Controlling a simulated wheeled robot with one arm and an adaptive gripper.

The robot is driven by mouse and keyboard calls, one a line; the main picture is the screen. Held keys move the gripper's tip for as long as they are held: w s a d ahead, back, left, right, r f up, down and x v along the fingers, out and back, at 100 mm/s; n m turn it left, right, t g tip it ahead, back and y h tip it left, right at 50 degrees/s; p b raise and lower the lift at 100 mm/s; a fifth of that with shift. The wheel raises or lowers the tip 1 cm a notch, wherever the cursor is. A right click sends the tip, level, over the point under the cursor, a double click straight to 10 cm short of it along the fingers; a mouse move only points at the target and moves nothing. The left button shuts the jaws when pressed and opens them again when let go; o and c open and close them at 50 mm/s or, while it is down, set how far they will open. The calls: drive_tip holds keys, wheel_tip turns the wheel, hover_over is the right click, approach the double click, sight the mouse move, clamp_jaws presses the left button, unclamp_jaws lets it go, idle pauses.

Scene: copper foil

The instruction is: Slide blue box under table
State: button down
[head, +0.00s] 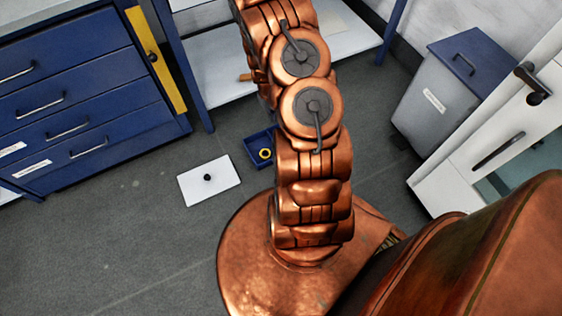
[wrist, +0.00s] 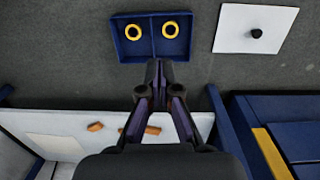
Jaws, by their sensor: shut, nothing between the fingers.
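The blue box (wrist: 133,50) is a shallow open tray on the grey floor, with two compartments and a yellow ring in each. In the head view the box (head: 256,142) is partly hidden behind my arm. My gripper (wrist: 159,66) is shut and empty, its tips at the box's near wall, close to the middle divider; I cannot tell whether they touch. The gripper is hidden in the head view. The table has blue legs (head: 193,85) and a low whitish shelf (head: 212,72). The box lies on the floor in front of the table.
A white lid with a black knob (head: 212,187) lies flat beside the box. Brown wooden pieces (wrist: 134,130) are on the shelf. A blue drawer cabinet (head: 70,95) stands left, and a grey bin (head: 435,105) right. The floor at lower left is clear.

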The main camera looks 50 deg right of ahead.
drive_tip(key=shift+m+t, duration=0.3)
drive_tip(key=shift+m, duration=0.1)
drive_tip(key=s+f+b, duration=0.1)
drive_tip(key=f+b, duration=0.4)
drive_tip(key=f, duration=0.7)
drive_tip(key=s+f+b, duration=0.2)
drive_tip(key=f+b, duration=0.2)
drive_tip(key=f, duration=0.8)
drive_tip(key=s+d+f+b, duration=0.1)
drive_tip(key=f+b, duration=0.4)
drive_tip(key=f, duration=0.7)
drive_tip(key=shift+s+d+f+b, duration=0.1)
drive_tip(key=shift+s+f+b, duration=0.2)
drive_tip(key=shift+s, duration=0.45)
drive_tip(key=b, duration=0.1)
drive_tip(key=w+b, duration=0.1)
drive_tip(key=b, duration=0.1)
drive_tip(key=shift+w+d+f, duration=0.1)
drive_tip(key=shift+w+d, duration=0.05)
drive_tip(key=shift+d, duration=0.1)
drive_tip(key=w+b, duration=0.1)
drive_tip(key=b, duration=0.2)
drive_tip(key=shift+d, duration=0.3)
drive_tip(key=shift+w+d+r+b, duration=0.2)
drive_tip(key=shift+w+d+b, duration=0.05)
drive_tip(key=shift+w+b, duration=0.5)
